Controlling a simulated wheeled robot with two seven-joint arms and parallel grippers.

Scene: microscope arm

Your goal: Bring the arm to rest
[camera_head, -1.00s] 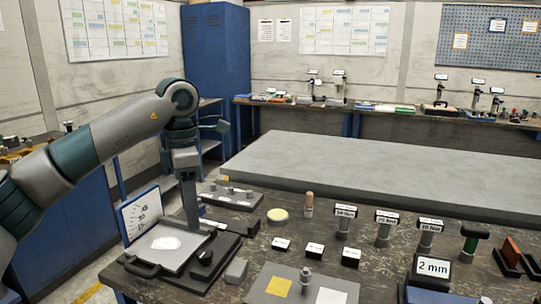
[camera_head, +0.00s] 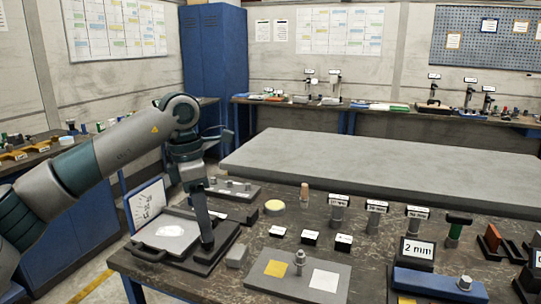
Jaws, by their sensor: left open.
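My left arm (camera_head: 100,158) comes in from the left, bent at a raised joint, with its end hanging down. My left gripper (camera_head: 206,240) points down at the right side of an open dark device (camera_head: 215,260) on the workbench. Its tip is at the place of the device's black knob, which it covers; I cannot tell whether they touch. The gripper is open, though its fingers show edge-on. The device has a pale plate (camera_head: 150,231) and an upright scale panel (camera_head: 149,205). My right gripper is not in view.
The dark workbench (camera_head: 255,255) holds a grey block (camera_head: 237,256), a flat board (camera_head: 325,258), labelled posts (camera_head: 375,218), a "2 mm" sign (camera_head: 419,250) and a blue bar (camera_head: 440,285). A bare grey table (camera_head: 380,165) stands behind; a blue cabinet (camera_head: 217,70) stands at the back.

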